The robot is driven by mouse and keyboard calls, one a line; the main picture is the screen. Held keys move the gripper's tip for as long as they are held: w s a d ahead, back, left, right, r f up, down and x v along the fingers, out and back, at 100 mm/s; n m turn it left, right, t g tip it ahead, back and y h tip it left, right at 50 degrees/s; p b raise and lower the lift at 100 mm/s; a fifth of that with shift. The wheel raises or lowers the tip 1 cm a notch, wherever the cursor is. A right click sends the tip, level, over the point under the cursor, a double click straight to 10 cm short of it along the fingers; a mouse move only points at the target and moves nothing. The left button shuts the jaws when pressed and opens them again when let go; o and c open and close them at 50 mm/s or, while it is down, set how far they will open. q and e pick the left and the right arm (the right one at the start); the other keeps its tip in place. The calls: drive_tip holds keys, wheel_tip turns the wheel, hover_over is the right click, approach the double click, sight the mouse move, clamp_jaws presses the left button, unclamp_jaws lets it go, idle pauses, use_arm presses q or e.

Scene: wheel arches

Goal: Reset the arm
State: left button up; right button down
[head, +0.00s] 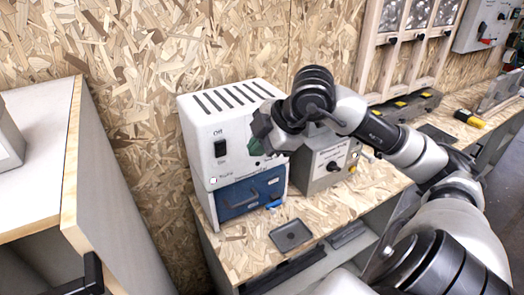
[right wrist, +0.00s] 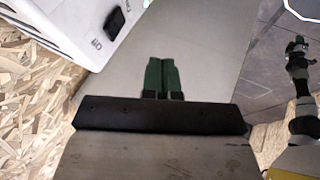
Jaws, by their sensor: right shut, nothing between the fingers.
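My right arm comes in from the right in the head view and bends over the workbench. My right gripper (head: 258,147) is in front of the white box's upper front, and its green fingertips are partly hidden by my wrist. In the right wrist view the two green fingers (right wrist: 162,77) lie side by side, shut and empty. No object is held. I do not make out my left gripper in the head view.
A white switch box (head: 205,150) with a blue drawer (head: 250,195) stands close to the gripper. A grey control box (head: 322,165) is beside it. A small dark tray (head: 290,236) lies on the wooden bench (head: 240,255). A white-topped cabinet (head: 35,150) stands at left.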

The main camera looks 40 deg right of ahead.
drive_tip(key=shift+s+d+r, duration=0.2)
drive_tip(key=shift+s+r, duration=0.1)
idle(0.4)
